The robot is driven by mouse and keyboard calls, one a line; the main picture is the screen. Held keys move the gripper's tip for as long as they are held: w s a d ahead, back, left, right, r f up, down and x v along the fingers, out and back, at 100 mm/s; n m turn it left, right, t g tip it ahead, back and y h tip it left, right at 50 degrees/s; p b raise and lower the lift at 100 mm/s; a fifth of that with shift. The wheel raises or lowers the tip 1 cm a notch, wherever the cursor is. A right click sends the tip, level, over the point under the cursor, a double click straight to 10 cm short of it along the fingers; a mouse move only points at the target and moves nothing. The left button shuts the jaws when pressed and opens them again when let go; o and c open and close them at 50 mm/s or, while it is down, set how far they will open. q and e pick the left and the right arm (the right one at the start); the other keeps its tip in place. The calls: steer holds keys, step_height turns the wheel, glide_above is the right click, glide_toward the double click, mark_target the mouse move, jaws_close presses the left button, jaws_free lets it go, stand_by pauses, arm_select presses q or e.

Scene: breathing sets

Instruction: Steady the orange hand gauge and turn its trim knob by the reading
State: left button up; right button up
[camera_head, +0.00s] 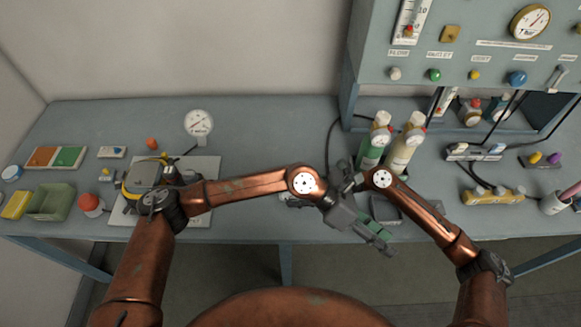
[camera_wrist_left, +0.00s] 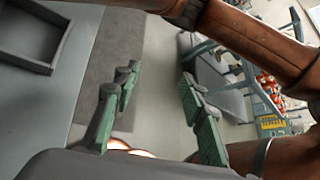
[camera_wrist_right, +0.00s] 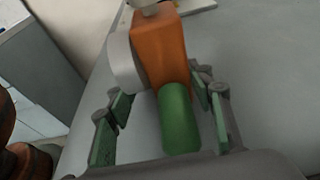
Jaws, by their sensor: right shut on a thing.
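The orange hand gauge (camera_wrist_right: 160,50) fills the middle of the right wrist view. It has an orange body, a pale grey round part on its left side and a green cylinder (camera_wrist_right: 177,118) at its near end. My right gripper (camera_wrist_right: 157,88) is shut on the gauge, with fingers on both sides. In the head view the gauge is hidden behind my left arm. My left gripper (camera_head: 378,238) is open and empty, out past the bench's front edge. It also shows open in the left wrist view (camera_wrist_left: 157,88). I cannot tell which part is the trim knob or read the dial.
A white dial (camera_head: 198,123) stands at the back left of the bench. Green and cream cylinders (camera_head: 372,146) stand behind my grippers. A grey open tray (camera_head: 386,210) lies close to my left gripper. A panel (camera_head: 470,60) rises at right.

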arm_select(q)
steer(key=w+a+r+m+t+y, duration=0.35)
steer(key=w+a+y, duration=0.35)
steer(key=w+a, duration=0.6)
steer(key=w+a+r+m+t+y, duration=0.2)
steer(key=w+a+r+y, duration=0.2)
steer(key=w+a+r, duration=0.5)
steer(key=f, duration=0.3)
steer(key=s+f, duration=0.1)
steer(key=f, duration=0.3)
steer(key=a+f, duration=0.1)
steer(key=f, duration=0.3)
steer(key=shift+s+a, duration=0.1)
steer(key=shift+s, duration=0.2)
steer(key=shift+r+n, duration=0.1)
steer(key=shift+n, duration=0.15)
jaws_close()
